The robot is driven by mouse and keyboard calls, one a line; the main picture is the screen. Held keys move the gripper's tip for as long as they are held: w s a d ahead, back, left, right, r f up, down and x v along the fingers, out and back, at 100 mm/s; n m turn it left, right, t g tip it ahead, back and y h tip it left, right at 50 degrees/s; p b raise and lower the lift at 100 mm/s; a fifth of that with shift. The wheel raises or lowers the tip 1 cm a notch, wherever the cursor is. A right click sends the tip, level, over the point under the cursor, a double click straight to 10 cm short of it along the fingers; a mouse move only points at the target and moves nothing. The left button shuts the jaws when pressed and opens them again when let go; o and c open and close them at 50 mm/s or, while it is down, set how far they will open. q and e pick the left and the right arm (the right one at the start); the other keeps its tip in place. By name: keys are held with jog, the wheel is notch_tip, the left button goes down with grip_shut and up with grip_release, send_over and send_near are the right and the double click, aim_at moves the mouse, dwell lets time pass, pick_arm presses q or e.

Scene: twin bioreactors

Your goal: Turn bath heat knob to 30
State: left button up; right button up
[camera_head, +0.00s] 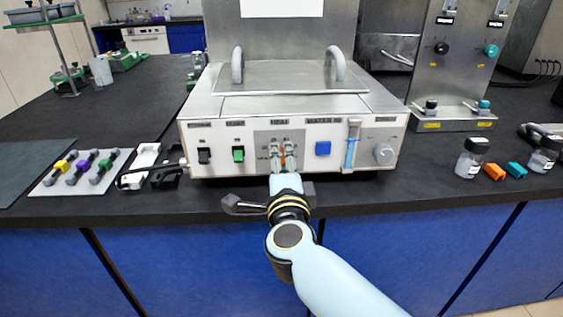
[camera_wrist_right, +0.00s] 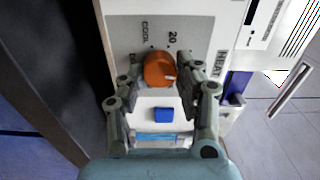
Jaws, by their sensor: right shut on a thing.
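The orange bath heat knob (camera_wrist_right: 159,69) is on the grey dial plate under the HEAT label (camera_wrist_right: 219,64). My right gripper (camera_wrist_right: 162,80) is shut on the knob, one finger on each side. The knob's small pale mark points right and slightly down in the wrist view, where the panel is turned sideways. A "20" (camera_wrist_right: 172,38) and the word COOL (camera_wrist_right: 145,32) show beside it. No 30 can be read. In the head view my right gripper (camera_head: 283,157) hides most of the knob on the front of the steel bath (camera_head: 228,107). My left gripper is not in view.
The panel also has a black switch (camera_head: 204,156), a green switch (camera_head: 238,154), a blue button (camera_head: 323,149), a flow tube (camera_head: 352,145) and a grey knob (camera_head: 383,153). Coloured parts lie on a mat (camera_head: 46,185) at left. Bottles (camera_head: 470,160) stand at right.

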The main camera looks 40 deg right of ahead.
jog(key=shift+f+m, duration=0.1)
jog(key=shift+m, duration=1.1)
jog(key=shift+b, duration=0.3)
jog(key=o, duration=1.1)
jog(key=shift+s, duration=0.1)
jog(key=shift+o, duration=0.2)
